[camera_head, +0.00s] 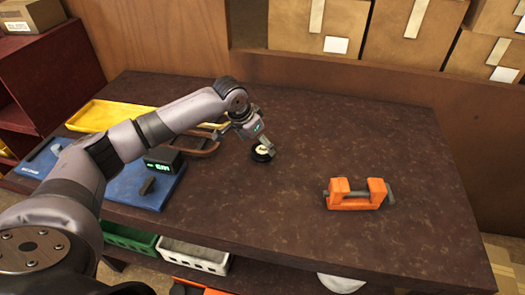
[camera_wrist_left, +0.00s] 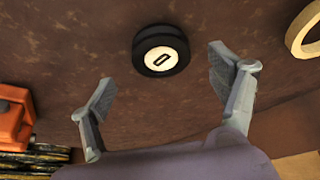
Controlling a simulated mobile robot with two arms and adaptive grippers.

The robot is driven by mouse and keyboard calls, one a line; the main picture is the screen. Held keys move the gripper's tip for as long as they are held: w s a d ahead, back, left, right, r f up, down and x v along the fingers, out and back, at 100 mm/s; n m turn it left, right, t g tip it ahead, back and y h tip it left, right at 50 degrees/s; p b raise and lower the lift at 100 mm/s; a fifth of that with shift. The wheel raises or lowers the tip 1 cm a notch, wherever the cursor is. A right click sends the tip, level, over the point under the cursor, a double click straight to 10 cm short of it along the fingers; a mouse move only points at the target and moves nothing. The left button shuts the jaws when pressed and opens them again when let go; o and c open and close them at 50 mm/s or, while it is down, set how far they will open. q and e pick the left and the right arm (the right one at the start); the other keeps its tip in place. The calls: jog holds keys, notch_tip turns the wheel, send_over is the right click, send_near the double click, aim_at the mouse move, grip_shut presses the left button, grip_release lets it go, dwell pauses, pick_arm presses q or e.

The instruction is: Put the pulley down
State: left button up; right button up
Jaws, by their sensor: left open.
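The pulley (camera_head: 262,153) is a small black wheel with a pale centre, resting on the dark brown bench top. In the left wrist view the pulley (camera_wrist_left: 160,50) lies flat on the bench, just beyond the fingertips and between their lines. My left gripper (camera_head: 256,137) is over the pulley in the head view, close to it. In the wrist view its two fingers (camera_wrist_left: 160,75) are spread wide with nothing between them. My right gripper does not show in either view.
An orange clamp-like tool (camera_head: 356,193) stands to the right on the bench. A blue mat (camera_head: 150,192) with a small device with a green display (camera_head: 165,160), and a yellow tray (camera_head: 108,116), are at left. Cardboard boxes (camera_head: 410,35) stand behind.

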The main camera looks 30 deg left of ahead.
aim_at(263, 149)
pick_arm(q)
jog(key=x, duration=0.4)
jog(key=shift+a, duration=0.1)
jog(key=shift+r, duration=0.1)
jog(key=shift+c, duration=0.6)
jog(key=c, duration=1.3)
jog(key=shift+c, duration=0.9)
jog(key=shift+r, duration=0.2)
